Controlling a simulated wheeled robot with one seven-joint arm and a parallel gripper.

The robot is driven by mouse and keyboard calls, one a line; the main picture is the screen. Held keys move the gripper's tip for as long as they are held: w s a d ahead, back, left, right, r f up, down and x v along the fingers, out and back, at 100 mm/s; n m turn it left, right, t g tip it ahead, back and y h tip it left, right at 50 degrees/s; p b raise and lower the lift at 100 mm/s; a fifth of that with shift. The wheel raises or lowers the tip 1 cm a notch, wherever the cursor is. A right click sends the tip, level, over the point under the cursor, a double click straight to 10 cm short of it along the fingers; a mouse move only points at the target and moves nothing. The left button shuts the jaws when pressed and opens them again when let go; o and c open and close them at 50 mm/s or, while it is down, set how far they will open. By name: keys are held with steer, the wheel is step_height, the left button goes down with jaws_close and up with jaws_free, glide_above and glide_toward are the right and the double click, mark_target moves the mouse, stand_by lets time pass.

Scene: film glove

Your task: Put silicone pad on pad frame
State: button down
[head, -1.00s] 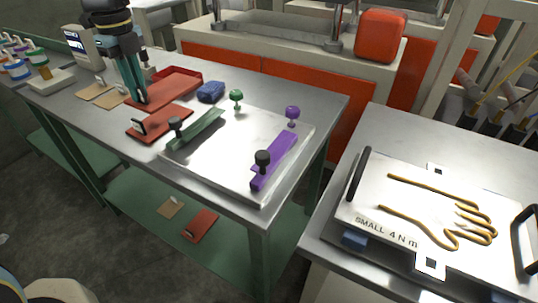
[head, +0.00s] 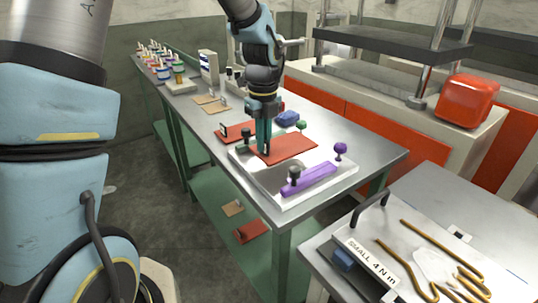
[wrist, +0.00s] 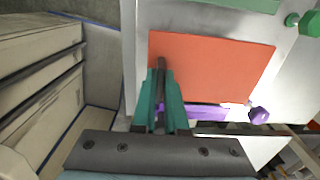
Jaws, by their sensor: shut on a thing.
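The silicone pad, a flat orange-red sheet (head: 290,147), is level over the pad frame. It also fills the middle of the wrist view (wrist: 215,68). My gripper (head: 264,150) is shut on the pad's near edge, its fingers pointing down. The pad frame (head: 333,186) is a pale metal plate with a purple bar (head: 310,180) and a green bar (wrist: 248,4). The pad hides much of the plate and, in the head view, most of the green bar. I cannot tell whether the pad touches the plate.
A purple knob (head: 340,149) and green knob (head: 302,126) stand up at the frame's far edge. A blue object (head: 288,118) lies behind. Another red piece (head: 231,128) lies left of the frame. A side table with a glove-shaped former (head: 420,260) is at right.

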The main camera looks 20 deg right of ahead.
mark_target(264, 155)
steer(key=shift+f+p, duration=0.4)
steer(key=shift+f, duration=1.85)
steer(key=shift+f, duration=0.1)
steer(key=c, duration=0.9)
jaws_free()
steer(key=shift+c, duration=0.2)
